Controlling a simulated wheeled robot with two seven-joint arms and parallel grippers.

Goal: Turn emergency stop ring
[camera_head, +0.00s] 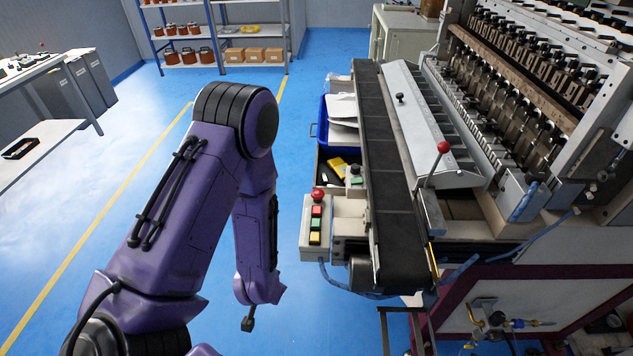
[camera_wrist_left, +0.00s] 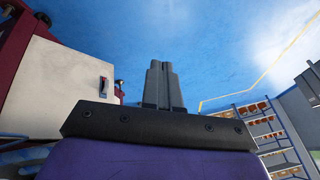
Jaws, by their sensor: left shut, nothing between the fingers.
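The emergency stop is a red mushroom button (camera_head: 317,195) on top of a small grey control box (camera_head: 314,240) at the near end of the conveyor. No separate ring can be made out around it at this size. Below the button, the box face has red, green and yellow buttons. My left gripper (camera_head: 248,320) hangs low over the blue floor, left of and lower in the picture than the box, apart from it. In the left wrist view its two dark fingers (camera_wrist_left: 160,85) are together and empty. My right gripper is not in view.
A dark conveyor (camera_head: 385,180) runs beside the coil winder (camera_head: 530,95), whose lever has a red knob (camera_head: 443,147). A blue hose loops below the box. A blue bin (camera_head: 323,125) stands behind it. Floor to the left is open. A pale cabinet panel (camera_wrist_left: 70,85) is beside the fingers.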

